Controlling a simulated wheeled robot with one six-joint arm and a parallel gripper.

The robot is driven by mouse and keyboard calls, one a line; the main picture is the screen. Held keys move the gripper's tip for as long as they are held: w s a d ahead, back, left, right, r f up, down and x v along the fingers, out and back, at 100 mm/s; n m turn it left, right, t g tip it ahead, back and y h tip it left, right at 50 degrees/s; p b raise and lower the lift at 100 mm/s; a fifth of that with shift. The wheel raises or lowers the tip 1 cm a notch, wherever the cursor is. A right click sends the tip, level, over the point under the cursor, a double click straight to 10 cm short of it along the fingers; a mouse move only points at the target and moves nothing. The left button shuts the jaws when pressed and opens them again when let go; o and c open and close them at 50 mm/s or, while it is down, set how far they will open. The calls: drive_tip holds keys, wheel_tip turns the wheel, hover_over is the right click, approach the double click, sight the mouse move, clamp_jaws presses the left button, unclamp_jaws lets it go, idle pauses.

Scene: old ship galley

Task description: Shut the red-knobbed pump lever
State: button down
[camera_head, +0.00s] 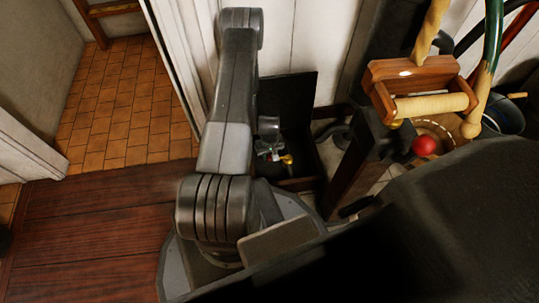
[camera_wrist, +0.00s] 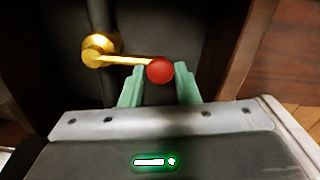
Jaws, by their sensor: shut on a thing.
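The pump lever (camera_wrist: 125,60) is a brass rod running from a round brass pivot (camera_wrist: 100,47) on a dark panel to a red knob (camera_wrist: 160,70). In the wrist view the rod lies nearly level, pointing right and slightly down. My gripper (camera_wrist: 159,88) has its two green fingers on either side of the knob and is shut on it. In the head view my gripper (camera_head: 270,152) is low beyond my arm, by a dark box; a bit of brass (camera_head: 287,159) shows beside it. The rest of the lever is hidden there.
A wooden frame with a pale roller (camera_head: 430,105) stands at the right, with a separate red ball (camera_head: 424,146) below it. Hoses (camera_head: 490,50) and a dark bucket (camera_head: 503,115) are farther right. Plank floor (camera_head: 90,240) at the left is clear.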

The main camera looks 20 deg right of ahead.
drive_tip(key=c, duration=1.1)
unclamp_jaws()
drive_tip(key=shift+w, duration=0.1)
drive_tip(key=shift+r, duration=0.1)
wheel_tip(320, 180, up, 14)
drive_tip(key=p, duration=0.4)
drive_tip(key=shift+f, duration=0.25)
wheel_tip(320, 180, down, 14)
drive_tip(key=b, duration=0.4)
drive_tip(key=shift+f, duration=0.15)
drive_tip(key=shift+s+r, duration=0.2)
drive_tip(key=shift+r, duration=0.15)
drive_tip(key=shift+s+n+p, duration=0.2)
drive_tip(key=shift+n+p, duration=0.1)
drive_tip(key=shift+n, duration=0.2)
